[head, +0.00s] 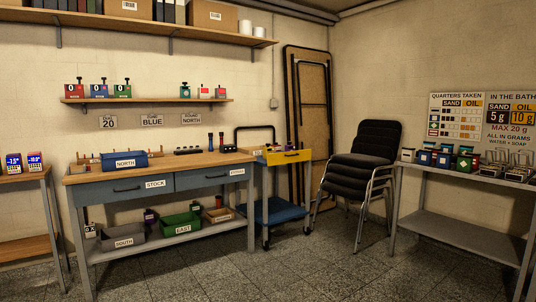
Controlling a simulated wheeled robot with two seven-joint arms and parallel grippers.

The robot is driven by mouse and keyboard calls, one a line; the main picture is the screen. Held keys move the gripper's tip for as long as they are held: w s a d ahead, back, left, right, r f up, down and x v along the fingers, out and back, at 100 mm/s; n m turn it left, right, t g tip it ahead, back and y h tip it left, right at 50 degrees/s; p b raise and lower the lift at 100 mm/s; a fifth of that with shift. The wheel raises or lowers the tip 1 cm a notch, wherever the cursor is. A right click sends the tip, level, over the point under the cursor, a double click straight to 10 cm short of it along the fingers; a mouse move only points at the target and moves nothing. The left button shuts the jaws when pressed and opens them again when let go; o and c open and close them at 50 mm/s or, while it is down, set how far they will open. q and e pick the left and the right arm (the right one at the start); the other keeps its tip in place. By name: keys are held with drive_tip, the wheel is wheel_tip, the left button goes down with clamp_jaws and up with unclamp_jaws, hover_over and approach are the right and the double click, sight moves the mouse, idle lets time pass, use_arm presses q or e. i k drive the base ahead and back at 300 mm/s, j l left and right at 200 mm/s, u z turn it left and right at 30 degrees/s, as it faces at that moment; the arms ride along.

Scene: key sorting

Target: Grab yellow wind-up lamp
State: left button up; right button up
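I cannot clearly make out a yellow wind-up lamp. The plainest yellow in view is the front of the top of a small wheeled cart (289,157), right of the workbench, with a dark handle on it. Small items lie on top of the cart, too small to identify. Neither of my grippers is in view.
A workbench (190,181) with drawers holds a blue bin (124,164); a green bin (176,227) sits on its lower shelf. Stacked chairs (362,170) stand right of the cart. A side table (468,178) is at right. The floor (270,275) in front is clear.

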sight(268, 150)
drive_tip(key=i+z, duration=0.1)
drive_tip(key=i, duration=3.55)
